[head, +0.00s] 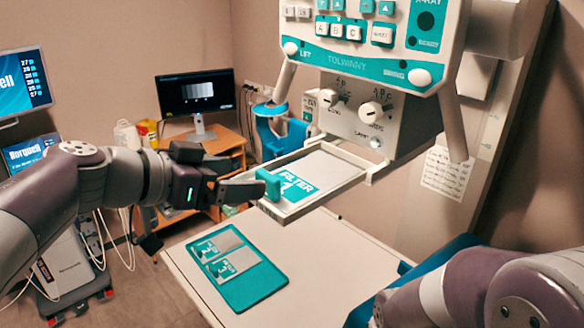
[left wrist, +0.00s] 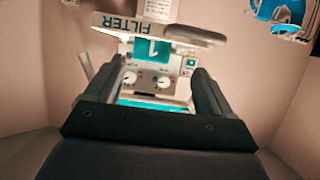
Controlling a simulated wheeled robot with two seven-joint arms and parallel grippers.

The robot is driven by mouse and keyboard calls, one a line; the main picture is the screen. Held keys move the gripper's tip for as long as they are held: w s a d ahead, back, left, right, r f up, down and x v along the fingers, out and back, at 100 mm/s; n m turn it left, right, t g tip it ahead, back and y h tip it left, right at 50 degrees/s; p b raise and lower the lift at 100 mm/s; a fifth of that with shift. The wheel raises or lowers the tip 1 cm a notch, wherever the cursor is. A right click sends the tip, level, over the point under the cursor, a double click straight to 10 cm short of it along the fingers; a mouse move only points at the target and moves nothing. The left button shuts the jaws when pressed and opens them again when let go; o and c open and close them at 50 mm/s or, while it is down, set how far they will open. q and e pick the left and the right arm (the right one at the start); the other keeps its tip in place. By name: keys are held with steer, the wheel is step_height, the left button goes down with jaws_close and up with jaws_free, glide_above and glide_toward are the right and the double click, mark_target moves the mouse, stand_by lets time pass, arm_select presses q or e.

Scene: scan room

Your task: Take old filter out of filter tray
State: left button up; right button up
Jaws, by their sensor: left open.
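The old filter (head: 318,172), a pale plate with a teal "FILTER 1" label, lies in the pulled-out filter tray (head: 347,187) under the X-ray head. A teal tab (head: 270,184) stands up at its near left end. My left gripper (head: 262,190) is level with the tray, its finger ends close to or overlapping the tab. I cannot tell whether they touch it. In the left wrist view my left gripper (left wrist: 153,82) is open with a gap between the fingers, and the filter label (left wrist: 130,25) shows upside down beyond them. My right gripper is out of view.
A teal mat (head: 254,291) with two filter plates (head: 226,255) lies on the white table (head: 330,265) below the tray. The X-ray control box (head: 365,120) hangs above and behind the tray. The table is clear right of the mat. Monitors stand at the left.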

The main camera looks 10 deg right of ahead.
mark_target(269, 176)
arm_select(q)
steer(key=d, duration=0.2)
steer(key=w+d+f, duration=0.1)
steer(key=d, duration=0.1)
steer(key=w+d+f+p, duration=0.1)
steer(key=shift+w+d, duration=0.1)
steer(key=shift+d, duration=0.3)
steer(key=shift+w+d+f, duration=0.15)
steer(key=shift+w+f, duration=0.05)
steer(key=shift+w+a, duration=0.1)
steer(key=shift+a, duration=0.15)
steer(key=shift+d, duration=0.15)
steer(key=c, duration=1.1)
